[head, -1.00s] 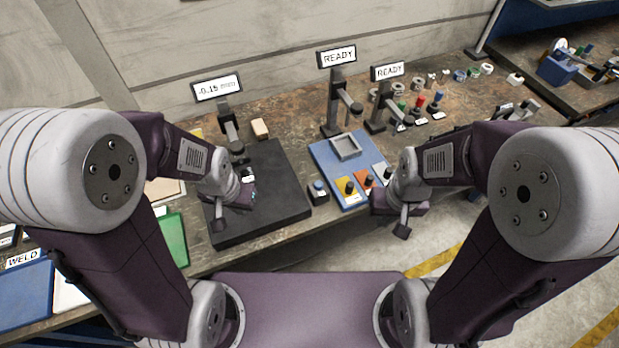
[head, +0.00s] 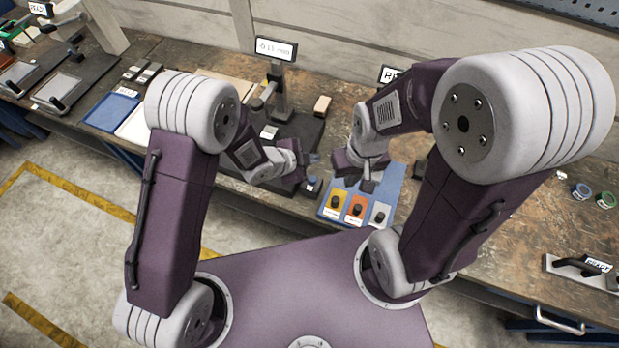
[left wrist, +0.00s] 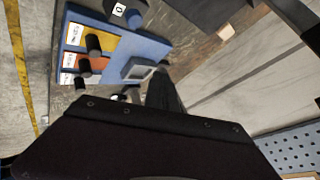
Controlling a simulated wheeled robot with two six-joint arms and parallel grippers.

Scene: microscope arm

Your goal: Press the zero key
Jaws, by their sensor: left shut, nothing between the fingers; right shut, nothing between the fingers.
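The zero key (head: 312,186) is a small dark box with a blue button, beside the black plate's right end. In the left wrist view its "0" label (left wrist: 118,9) and blue button (left wrist: 135,18) show at the top edge. A display (head: 276,49) above the black plate (head: 306,130) shows a negative reading in mm. My left gripper (head: 312,159) is shut and empty, close to the key on its far side in the picture; I see no contact. My right gripper (head: 367,185) is shut and empty over the blue board.
The blue board (head: 392,190) right of the key carries yellow, orange and grey plates with black knobs. My right arm hides much of the bench at right.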

